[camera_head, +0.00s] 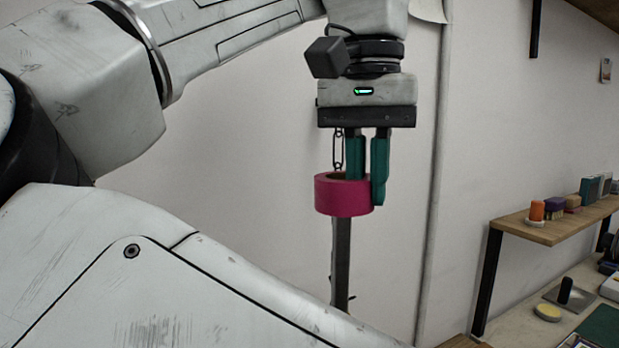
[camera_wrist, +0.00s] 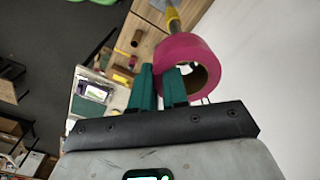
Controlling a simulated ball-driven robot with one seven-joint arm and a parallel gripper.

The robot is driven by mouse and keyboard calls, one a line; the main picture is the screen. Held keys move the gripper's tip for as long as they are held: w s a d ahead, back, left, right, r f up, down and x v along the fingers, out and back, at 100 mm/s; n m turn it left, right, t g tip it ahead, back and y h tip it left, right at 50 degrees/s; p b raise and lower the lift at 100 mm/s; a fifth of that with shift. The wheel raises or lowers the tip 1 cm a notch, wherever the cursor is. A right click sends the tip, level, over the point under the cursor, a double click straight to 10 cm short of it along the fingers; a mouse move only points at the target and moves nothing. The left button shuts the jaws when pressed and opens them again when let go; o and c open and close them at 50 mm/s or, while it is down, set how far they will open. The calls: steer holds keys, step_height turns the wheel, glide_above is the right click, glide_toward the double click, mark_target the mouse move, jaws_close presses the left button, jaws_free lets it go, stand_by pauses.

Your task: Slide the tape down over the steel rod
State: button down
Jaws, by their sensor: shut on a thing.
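A magenta roll of tape (camera_head: 341,197) is held by its right wall in my gripper (camera_head: 367,190), with one teal finger inside its hole and the other outside. The roll hangs level below the gripper and also shows in the wrist view (camera_wrist: 184,48), in front of my gripper (camera_wrist: 159,85). A dark upright bar (camera_head: 341,262), probably the steel rod, shows directly below the roll in the head view. Its upper end is hidden by the roll, so I cannot tell whether it enters the hole. My arm hides its foot.
A chain-like link (camera_head: 338,149) shows behind the gripper.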

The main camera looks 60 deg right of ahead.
mark_target(366, 205)
stand_by(0.3)
steer(key=shift+f+b, duration=1.15)
steer(key=shift+f, duration=0.95)
stand_by(0.8)
steer(key=c, duration=1.1)
jaws_free()
steer(key=shift+o, duration=0.2)
steer(key=shift+r+p, duration=0.55)
steer(key=shift+r, duration=0.05)
steer(key=r, duration=0.6)
steer(key=r+p, duration=0.1)
steer(key=r, duration=0.2)
steer(key=shift+s+a+r, duration=0.15)
steer(key=shift+a+r, duration=0.1)
steer(key=shift+r, duration=0.05)
